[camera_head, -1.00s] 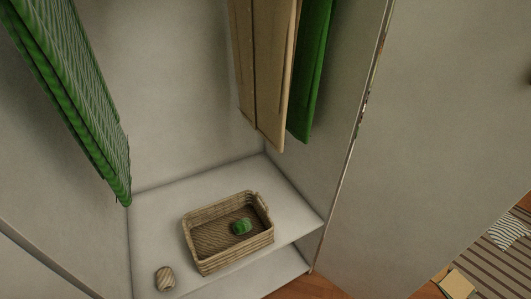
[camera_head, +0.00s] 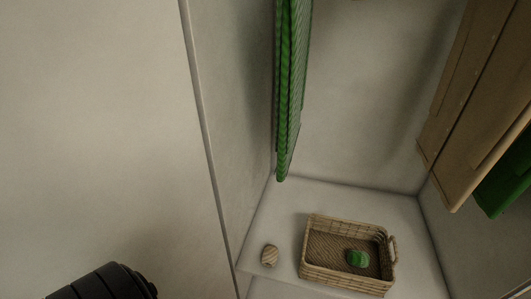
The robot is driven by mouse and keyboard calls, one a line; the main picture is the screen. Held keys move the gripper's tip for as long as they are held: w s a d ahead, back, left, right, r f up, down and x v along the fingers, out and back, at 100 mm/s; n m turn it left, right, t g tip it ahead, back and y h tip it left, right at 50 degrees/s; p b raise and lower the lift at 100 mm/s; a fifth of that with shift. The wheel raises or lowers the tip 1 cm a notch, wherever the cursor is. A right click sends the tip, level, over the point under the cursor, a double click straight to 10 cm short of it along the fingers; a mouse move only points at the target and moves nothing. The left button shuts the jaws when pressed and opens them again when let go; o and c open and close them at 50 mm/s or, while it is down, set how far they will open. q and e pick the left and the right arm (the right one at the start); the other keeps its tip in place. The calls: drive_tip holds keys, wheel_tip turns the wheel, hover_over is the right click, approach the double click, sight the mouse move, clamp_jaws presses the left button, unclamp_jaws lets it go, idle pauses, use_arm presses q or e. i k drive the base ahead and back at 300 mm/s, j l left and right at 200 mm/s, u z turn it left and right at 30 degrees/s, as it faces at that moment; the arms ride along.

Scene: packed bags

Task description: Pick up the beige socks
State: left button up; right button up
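The beige socks (camera_head: 269,255) are a small rolled bundle on the white closet shelf (camera_head: 283,222), just left of the basket and apart from it. They lie near the shelf's front left part. Neither of my grippers shows in the head view. A dark rounded part of my own body shows at the bottom left.
A wicker basket (camera_head: 313,247) on the shelf holds a green rolled bundle (camera_head: 357,258). A green garment (camera_head: 290,90) hangs above at the back left; beige (camera_head: 471,100) and green (camera_head: 503,182) garments hang at right. A closet side panel (camera_head: 205,130) stands at left.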

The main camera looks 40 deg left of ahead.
sight(270, 257)
drive_tip(key=u, duration=1)
drive_tip(key=k+l+z, duration=0.1)
drive_tip(key=l, duration=0.25)
drive_tip(key=k+l+z, duration=0.15)
drive_tip(key=l, duration=0.25)
drive_tip(key=l+z, duration=0.1)
drive_tip(key=l, duration=0.25)
